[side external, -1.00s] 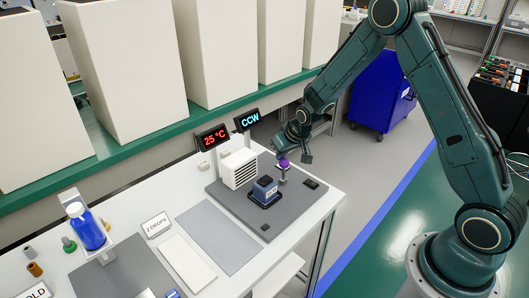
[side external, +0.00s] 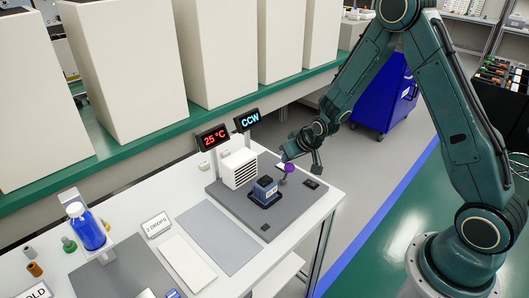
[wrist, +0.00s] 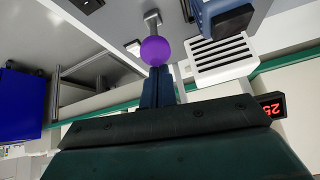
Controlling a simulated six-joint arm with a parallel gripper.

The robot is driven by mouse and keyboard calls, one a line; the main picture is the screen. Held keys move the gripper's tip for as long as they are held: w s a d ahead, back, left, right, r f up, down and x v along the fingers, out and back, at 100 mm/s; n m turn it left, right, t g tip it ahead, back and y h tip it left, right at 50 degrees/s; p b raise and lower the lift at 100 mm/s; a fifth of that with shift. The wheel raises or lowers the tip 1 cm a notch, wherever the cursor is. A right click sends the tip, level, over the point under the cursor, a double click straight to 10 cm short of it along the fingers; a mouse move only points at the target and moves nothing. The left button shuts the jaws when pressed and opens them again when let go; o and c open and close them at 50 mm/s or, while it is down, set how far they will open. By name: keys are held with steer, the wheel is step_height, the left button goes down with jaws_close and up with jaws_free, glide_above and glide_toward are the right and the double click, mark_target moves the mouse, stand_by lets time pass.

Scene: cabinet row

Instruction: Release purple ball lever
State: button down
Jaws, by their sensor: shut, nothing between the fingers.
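The purple ball (side external: 289,168) tops a short lever on the dark grey base plate (side external: 228,203) at the bench's right end. In the wrist view the ball (wrist: 155,50) sits at the fingertips, with its metal stem (wrist: 152,20) above it in the picture. My gripper (wrist: 157,70) is shut, its blue-grey fingers together with nothing between them. The tips overlap the lower edge of the ball; I cannot tell whether they touch it. In the side view my gripper (side external: 286,156) is close beside the ball, and the ball partly hides the stem.
A blue device (side external: 265,192) and a white vented box (side external: 239,168) stand left of the lever. A small black block (side external: 311,184) lies right. The grey mat (side external: 218,237) is clear.

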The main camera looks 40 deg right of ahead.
steer(key=shift+r, duration=0.15)
steer(key=shift+r, duration=0.7)
steer(key=shift+w, duration=0.1)
steer(key=w+r+v, duration=0.1)
steer(key=v, duration=0.8)
steer(key=shift+d+r, duration=0.15)
steer(key=shift+d, duration=0.2)
stand_by(0.6)
stand_by(0.4)
